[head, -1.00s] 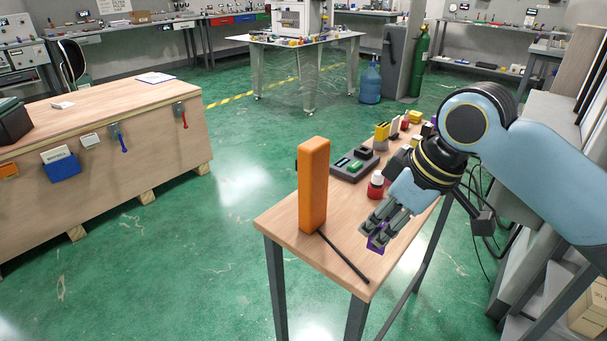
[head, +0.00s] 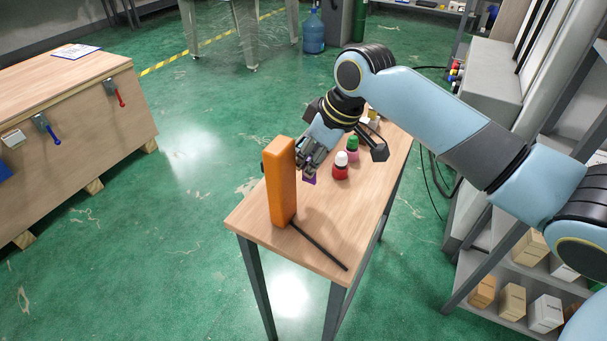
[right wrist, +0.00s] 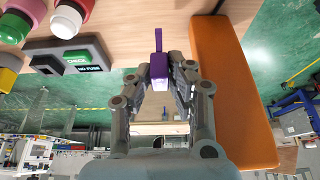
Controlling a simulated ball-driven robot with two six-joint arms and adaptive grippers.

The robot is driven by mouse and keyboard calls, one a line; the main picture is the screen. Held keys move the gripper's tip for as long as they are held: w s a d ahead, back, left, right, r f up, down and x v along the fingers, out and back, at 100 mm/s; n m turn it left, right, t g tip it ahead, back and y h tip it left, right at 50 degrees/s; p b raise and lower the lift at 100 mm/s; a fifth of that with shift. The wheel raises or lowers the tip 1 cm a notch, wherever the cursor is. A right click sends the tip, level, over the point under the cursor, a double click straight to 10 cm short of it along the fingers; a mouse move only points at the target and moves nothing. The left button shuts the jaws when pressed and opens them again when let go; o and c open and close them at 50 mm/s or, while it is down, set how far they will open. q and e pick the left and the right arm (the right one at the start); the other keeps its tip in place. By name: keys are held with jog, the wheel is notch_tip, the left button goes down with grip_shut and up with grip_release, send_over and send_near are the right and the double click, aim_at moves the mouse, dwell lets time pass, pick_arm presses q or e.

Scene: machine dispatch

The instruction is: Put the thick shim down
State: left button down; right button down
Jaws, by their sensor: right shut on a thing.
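The purple thick shim (right wrist: 158,66) is between the two fingertips of my right gripper (right wrist: 160,75) in the right wrist view, with a thin purple part sticking out beyond them. In the head view my right gripper (head: 307,168) is over the wooden table (head: 330,225), just right of the tall orange block (head: 280,185). A small part of the purple shim (head: 309,179) shows below the fingers there. I cannot tell whether it touches the table. My left gripper is not in view.
The orange block stands upright close beside my right gripper and also shows in the right wrist view (right wrist: 228,90). A red button with a white top (head: 341,166) and a green-topped one (head: 352,146) stand right of it. A dark rod (head: 318,246) lies near the front edge. The right front tabletop is clear.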

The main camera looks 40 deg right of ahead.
aim_at(305, 177)
jog(key=shift+w+a+f, duration=0.3)
jog(key=shift+w+f, duration=0.15)
jog(key=shift+w, duration=0.05)
jog(key=shift+f, duration=1.9)
jog(key=c, duration=1.5)
grip_release()
jog(key=shift+f, duration=0.1)
